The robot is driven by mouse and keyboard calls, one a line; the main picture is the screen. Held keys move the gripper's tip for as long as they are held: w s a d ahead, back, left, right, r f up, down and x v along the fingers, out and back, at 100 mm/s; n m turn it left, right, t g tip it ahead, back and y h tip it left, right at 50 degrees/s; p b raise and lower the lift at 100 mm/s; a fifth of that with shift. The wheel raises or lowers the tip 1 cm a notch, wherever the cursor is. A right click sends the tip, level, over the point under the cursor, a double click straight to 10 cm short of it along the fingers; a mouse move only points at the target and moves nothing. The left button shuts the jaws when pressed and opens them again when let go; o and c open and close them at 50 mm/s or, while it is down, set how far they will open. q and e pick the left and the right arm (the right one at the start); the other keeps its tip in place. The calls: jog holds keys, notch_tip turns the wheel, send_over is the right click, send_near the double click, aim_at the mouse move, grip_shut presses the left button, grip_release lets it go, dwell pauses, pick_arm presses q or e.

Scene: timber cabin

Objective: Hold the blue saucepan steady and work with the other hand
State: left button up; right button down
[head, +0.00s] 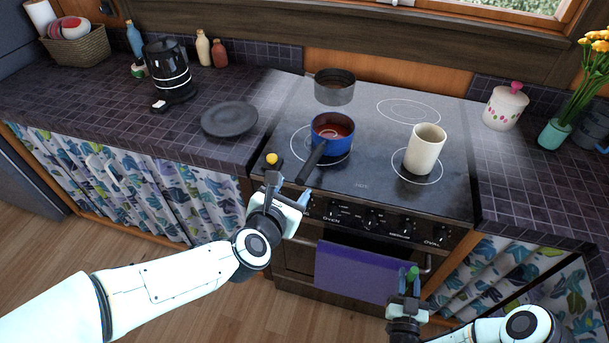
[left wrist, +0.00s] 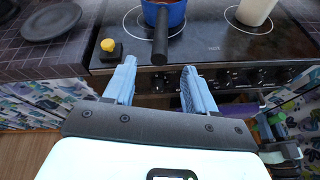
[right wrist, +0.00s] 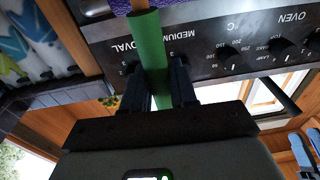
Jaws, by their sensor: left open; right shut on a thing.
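The blue saucepan (head: 344,145) sits on the front left ring of the hob, with reddish-brown contents. Its black handle (head: 312,161) points toward the hob's front edge; in the left wrist view, the handle (left wrist: 160,42) ends between my fingertips in the picture. My left gripper (head: 289,191) is open and empty, just in front of the handle end; I cannot tell whether they touch. My right gripper (head: 407,280) is shut on a green rod-like handle (right wrist: 148,45) in front of the oven. A brownish part shows at its top edge in the right wrist view; the rest is cut off.
A cream cup (head: 425,152) stands on the front right ring and a grey pot (head: 334,94) behind the saucepan. A purple towel (head: 355,272) hangs on the oven. A dark plate (head: 229,119) lies left.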

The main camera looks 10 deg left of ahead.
aim_at(305, 173)
pick_arm(q)
jog(key=x, duration=1)
jog(key=shift+f+p, duration=0.1)
jog(key=shift+p, duration=0.2)
pick_arm(e)
jog(key=shift+w+r, duration=0.1)
jog(key=shift+r, duration=0.2)
pick_arm(q)
grip_shut()
